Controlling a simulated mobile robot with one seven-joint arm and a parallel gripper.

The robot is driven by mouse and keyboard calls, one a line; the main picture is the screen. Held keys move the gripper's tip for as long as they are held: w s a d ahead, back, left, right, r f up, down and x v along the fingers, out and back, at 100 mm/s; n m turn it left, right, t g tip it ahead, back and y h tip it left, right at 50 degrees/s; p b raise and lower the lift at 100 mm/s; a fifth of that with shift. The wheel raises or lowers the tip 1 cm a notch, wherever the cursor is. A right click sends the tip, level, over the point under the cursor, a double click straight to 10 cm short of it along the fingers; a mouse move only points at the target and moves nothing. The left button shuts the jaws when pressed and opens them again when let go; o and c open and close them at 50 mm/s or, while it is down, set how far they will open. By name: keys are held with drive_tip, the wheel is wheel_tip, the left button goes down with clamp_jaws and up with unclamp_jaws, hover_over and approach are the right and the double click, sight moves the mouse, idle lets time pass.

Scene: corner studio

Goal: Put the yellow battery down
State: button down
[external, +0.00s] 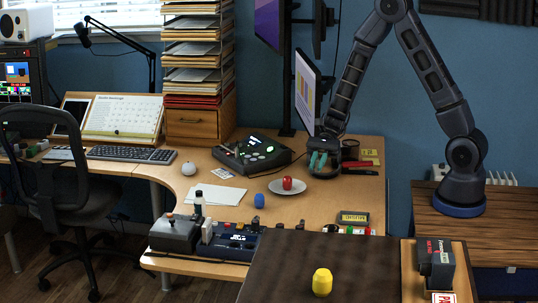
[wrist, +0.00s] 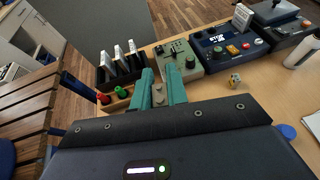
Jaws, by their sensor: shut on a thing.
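My gripper (external: 321,160) hangs low over the back right of the desk, with teal fingers pointing down. In the wrist view its fingers (wrist: 161,88) are close together, shut on a small, dull tan piece between the tips, which I take as the yellow battery (wrist: 158,97). It is mostly hidden by the fingers and its colour is hard to tell. In the external view the held thing cannot be made out. A separate bright yellow faceted block (external: 322,282) stands on the dark brown table (external: 275,275) in front, well apart from my gripper.
A black console (external: 250,152) lies behind left, a monitor (external: 306,90) behind. Control boxes (external: 225,240) line the front edge. Bare desk (external: 325,208) lies between.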

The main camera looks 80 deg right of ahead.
drive_tip(key=w+a+r+g, duration=0.1)
drive_tip(key=w+a+r, duration=0.25)
drive_tip(key=a, duration=0.85)
drive_tip(key=w+a+r+n, duration=0.1)
drive_tip(key=w+a+r, duration=0.3)
drive_tip(key=a, duration=0.8)
drive_tip(key=w+a+r+g, duration=0.15)
drive_tip(key=a+r, duration=0.35)
drive_tip(key=a, duration=0.6)
wheel_tip(320, 180, up, 20)
drive_tip(key=f+n, duration=0.1)
hover_over(329, 255)
wheel_tip(329, 255, down, 20)
drive_tip(key=shift+r, duration=0.2)
drive_tip(key=c, duration=1.4)
unclamp_jaws()
drive_tip(key=shift+f, duration=0.1)
drive_tip(key=shift+c, duration=0.2)
drive_tip(key=shift+o, duration=0.3)
drive_tip(key=shift+a, duration=0.1)
